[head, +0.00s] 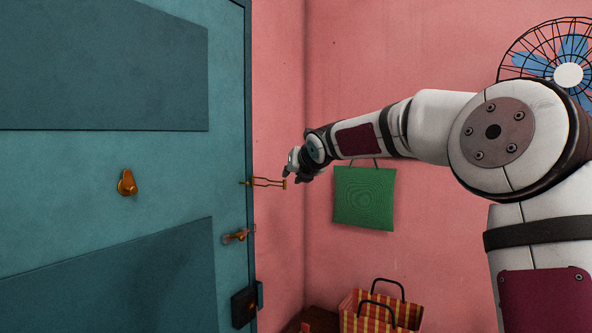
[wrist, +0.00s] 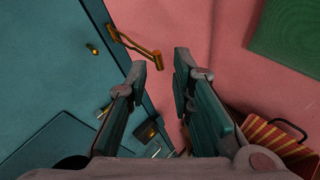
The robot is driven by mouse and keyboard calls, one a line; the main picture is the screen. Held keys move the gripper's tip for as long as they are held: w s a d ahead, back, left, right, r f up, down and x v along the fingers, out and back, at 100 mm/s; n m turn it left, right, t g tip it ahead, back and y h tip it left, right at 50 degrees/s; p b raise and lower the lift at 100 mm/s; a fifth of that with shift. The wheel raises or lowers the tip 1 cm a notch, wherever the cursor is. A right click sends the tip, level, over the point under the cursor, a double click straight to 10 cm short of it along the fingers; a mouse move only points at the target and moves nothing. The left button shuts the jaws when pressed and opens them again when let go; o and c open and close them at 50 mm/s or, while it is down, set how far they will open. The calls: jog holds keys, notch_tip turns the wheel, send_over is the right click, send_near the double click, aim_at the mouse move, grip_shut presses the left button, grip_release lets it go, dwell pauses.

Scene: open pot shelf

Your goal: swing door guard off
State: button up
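The brass door guard (head: 268,182) is a narrow looped bar. In the head view it reaches from the edge of the teal door (head: 70,160) rightward across the pink wall. In the wrist view the guard (wrist: 133,44) slants across the door edge, with a thicker rounded end over the pink side. My gripper (head: 291,172) is beside the guard's right end in the head view. In the wrist view my gripper (wrist: 167,68) is open and empty, its fingertips just below the guard's thick end. I see no clear contact.
The door carries a brass turn latch (head: 127,183), a lever handle (head: 236,236) and a dark lock box (head: 244,306). A green square hanging (head: 364,198) is on the wall. A striped bag (head: 382,311) stands below, and a blue fan (head: 566,72) is at upper right.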

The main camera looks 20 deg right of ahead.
jog(key=shift+a+v, duration=0.1)
jog(key=shift+v, duration=0.95)
jog(key=shift+a+v, duration=0.15)
jog(key=shift+v, duration=0.9)
jog(key=shift+a, duration=0.1)
jog(key=s+a+f+m+g+h+b, duration=0.1)
jog(key=s+a+f+m+g, duration=0.1)
jog(key=s+a+f+m, duration=0.25)
jog(key=s+a+f+m+g+h, duration=0.1)
jog(key=s+f+m, duration=0.2)
jog(key=s+m, duration=0.3)
jog(key=s+f+m+g, duration=0.1)
jog(key=s+f+m, duration=0.4)
jog(key=s, duration=0.6)
jog(key=s+f+m+g+y+b, duration=0.1)
jog(key=s+f+m, duration=0.3)
jog(key=s+m, duration=0.6)
jog(key=s+f+m+g+b, duration=0.1)
jog(key=s+f+m+g, duration=0.2)
jog(key=s+f+m, duration=0.2)
jog(key=s+m, duration=0.3)
jog(key=s, duration=0.4)
jog(key=shift+s+f+y, duration=0.15)
jog(key=shift+f+y, duration=0.2)
jog(key=shift+y, duration=0.05)
